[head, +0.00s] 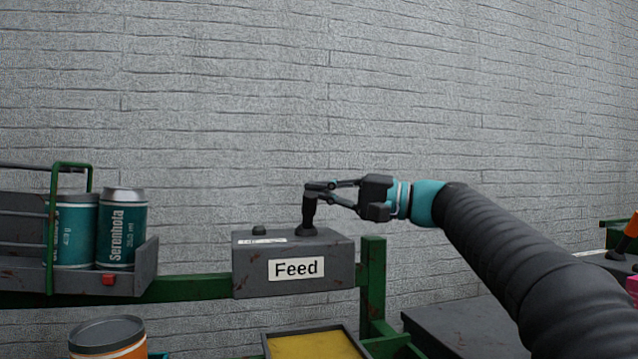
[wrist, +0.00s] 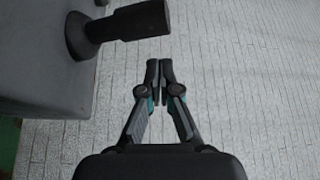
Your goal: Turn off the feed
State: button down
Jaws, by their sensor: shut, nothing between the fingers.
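The grey feed box (head: 243,270) carries a white label reading "Feed" and stands on a green frame. A black lever (head: 308,214) rises from the right part of its top, close to upright in the head view. In the wrist view the lever (wrist: 140,22) shows at the upper left, on the grey box top (wrist: 40,75). My gripper (head: 320,186) comes in from the right with its fingertips by the lever's top. It also shows in the wrist view (wrist: 159,70), shut and empty, with a visible gap between fingertips and lever. Contact cannot be seen.
At the left, a grey belt end (head: 147,265) holds teal cans (head: 122,230) behind a green guard, with a red button (head: 108,279) on its side. An orange can (head: 107,338) and a yellow-bottomed bin (head: 315,346) stand below. The wall side above the box is clear.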

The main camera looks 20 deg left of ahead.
jog(key=w+b+v, duration=0.1)
jog(key=v, duration=0.9)
jog(key=shift+f, duration=0.4)
jog(key=shift+a, duration=0.15)
